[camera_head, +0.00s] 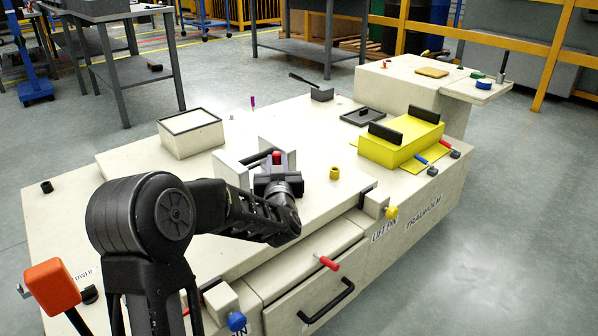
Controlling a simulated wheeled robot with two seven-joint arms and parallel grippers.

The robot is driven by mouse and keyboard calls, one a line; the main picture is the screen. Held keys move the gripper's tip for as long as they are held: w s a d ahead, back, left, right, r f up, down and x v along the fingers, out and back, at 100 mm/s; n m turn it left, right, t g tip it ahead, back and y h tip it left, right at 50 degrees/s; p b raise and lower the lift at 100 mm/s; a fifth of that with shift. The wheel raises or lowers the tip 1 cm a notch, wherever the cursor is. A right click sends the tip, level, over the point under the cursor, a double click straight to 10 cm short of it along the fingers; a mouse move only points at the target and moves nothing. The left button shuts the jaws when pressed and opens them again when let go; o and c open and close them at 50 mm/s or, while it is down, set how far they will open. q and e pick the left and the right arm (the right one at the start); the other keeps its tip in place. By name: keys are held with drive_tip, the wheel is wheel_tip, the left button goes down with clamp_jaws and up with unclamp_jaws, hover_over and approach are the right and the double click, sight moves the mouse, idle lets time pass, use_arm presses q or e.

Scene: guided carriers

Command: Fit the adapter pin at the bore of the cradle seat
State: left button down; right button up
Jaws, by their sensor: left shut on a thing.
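My left gripper (277,182) reaches in from the lower left over the workbench and is shut on a small red-topped piece (276,157), which looks like the adapter pin. The jaws hide its lower part. Right behind and left of the gripper stands a pale block with upright cheeks and a black bar (256,158), possibly the cradle seat. Its bore is hidden, and I cannot tell whether the pin touches it. My right gripper is not in view.
Coloured knobs, including a red one (328,263), line the front edge. An orange-headed lever (52,285) stands lower left.

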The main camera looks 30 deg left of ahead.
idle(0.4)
use_arm(q)
drive_tip(key=shift+f+b, duration=2.15)
drive_tip(key=shift+f, duration=0.4)
drive_tip(key=shift+f+b, duration=0.45)
drive_tip(key=shift+f, duration=1)
drive_tip(key=shift+f, duration=0.9)
drive_tip(key=shift+f, duration=0.3)
